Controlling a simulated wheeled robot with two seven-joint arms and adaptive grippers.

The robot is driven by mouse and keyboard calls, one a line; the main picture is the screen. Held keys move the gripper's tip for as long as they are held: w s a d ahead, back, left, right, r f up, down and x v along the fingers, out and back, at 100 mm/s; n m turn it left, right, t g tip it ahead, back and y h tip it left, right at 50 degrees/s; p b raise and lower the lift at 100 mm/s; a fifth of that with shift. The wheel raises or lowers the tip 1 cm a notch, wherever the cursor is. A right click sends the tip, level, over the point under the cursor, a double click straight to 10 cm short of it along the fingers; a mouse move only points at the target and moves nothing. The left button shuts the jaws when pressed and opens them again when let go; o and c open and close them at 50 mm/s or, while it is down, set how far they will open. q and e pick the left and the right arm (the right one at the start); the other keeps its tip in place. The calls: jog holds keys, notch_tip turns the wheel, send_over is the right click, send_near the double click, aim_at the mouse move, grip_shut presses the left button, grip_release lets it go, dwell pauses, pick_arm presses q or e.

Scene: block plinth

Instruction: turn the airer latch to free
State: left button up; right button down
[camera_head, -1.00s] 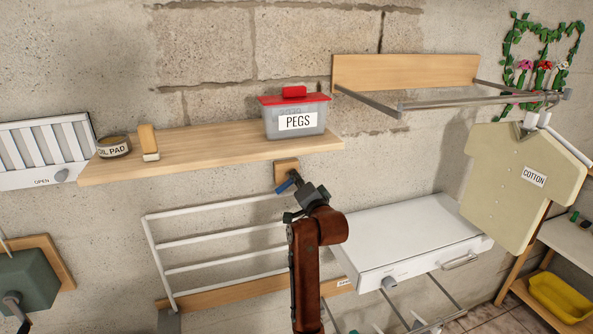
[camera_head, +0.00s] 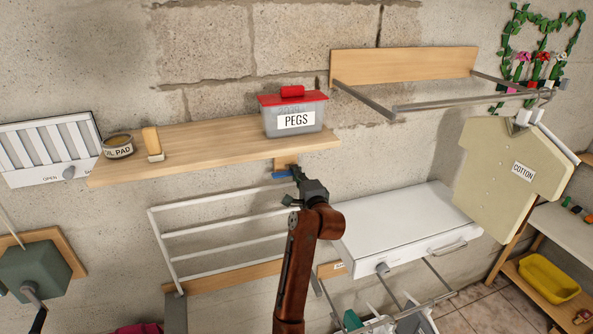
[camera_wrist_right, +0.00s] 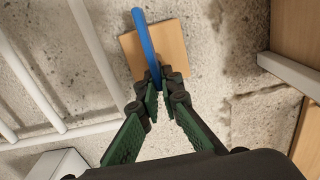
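The airer latch (camera_head: 283,174) is a blue lever on a small wooden block (camera_head: 286,162) under the shelf. In the right wrist view the lever (camera_wrist_right: 146,45) crosses the wooden block (camera_wrist_right: 175,48), and its lower end lies between my fingertips. My right gripper (camera_head: 297,176) is at the latch; in the wrist view its green-padded fingers (camera_wrist_right: 162,88) are close together around the lever's end. The white-railed airer (camera_head: 225,231) lies against the wall, below and left of the latch. My left gripper is not in view.
A wooden shelf (camera_head: 215,150) above the latch holds a pegs box (camera_head: 295,120), a tin (camera_head: 118,148) and a brush-like block (camera_head: 152,143). A white cabinet (camera_head: 410,225) stands right of my arm. A cotton garment (camera_head: 515,170) hangs further right.

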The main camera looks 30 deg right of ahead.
jog(key=shift+f, duration=0.15)
jog(key=c, duration=2.1)
grip_release()
jog(key=v, duration=1.2)
